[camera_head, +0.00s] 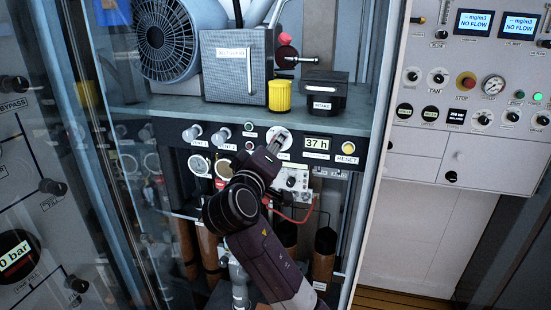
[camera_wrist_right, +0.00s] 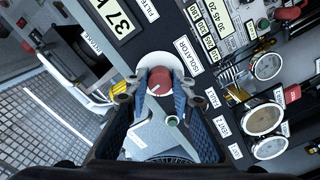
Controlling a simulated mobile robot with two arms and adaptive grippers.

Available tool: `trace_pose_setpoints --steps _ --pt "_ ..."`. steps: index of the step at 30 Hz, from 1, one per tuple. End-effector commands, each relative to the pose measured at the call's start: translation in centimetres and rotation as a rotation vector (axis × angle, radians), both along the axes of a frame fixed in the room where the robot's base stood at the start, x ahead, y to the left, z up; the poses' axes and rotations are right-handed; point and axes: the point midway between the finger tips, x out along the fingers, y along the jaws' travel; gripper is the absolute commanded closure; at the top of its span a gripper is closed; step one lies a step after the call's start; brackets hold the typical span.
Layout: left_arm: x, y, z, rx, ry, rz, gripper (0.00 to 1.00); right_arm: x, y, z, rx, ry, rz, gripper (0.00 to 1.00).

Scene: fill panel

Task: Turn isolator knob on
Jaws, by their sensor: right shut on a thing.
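The isolator knob (camera_wrist_right: 158,78) is red with a pale pointer line. It sits on a pale round plate beside the ISOLATOR label (camera_wrist_right: 186,55) in the right wrist view. My right gripper (camera_wrist_right: 156,90) is shut on the knob, with a blue padded finger on each side of it. In the head view my right gripper (camera_head: 275,148) reaches up to the dark panel strip, left of the "37 h" display (camera_head: 318,142). The gripper covers most of the knob there. My left gripper is in neither view.
Labelled knobs (camera_head: 192,133) sit left on the strip, and a yellow RESET button (camera_head: 348,149) sits right. A shelf above holds a yellow cylinder (camera_head: 280,96) and a black INTAKE unit (camera_head: 322,92). Gauges and a red hose (camera_head: 293,215) are below.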

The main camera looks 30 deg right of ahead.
Motion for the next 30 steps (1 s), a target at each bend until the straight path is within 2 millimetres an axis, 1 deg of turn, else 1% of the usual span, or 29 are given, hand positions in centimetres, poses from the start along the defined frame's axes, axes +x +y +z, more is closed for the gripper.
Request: trace_pose_setpoints --steps 1,15,21,30 --pt "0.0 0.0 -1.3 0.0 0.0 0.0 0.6 0.0 0.2 -0.8 0.038 -0.035 0.003 1.0" --pt "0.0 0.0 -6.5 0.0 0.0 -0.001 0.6 0.1 0.2 -0.7 0.326 -0.372 0.003 1.0" --pt "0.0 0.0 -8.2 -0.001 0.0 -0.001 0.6 0.1 0.2 -0.6 0.438 -0.504 0.002 1.0" --pt "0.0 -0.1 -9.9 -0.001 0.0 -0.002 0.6 0.1 0.1 -0.4 0.561 -0.649 0.001 1.0"
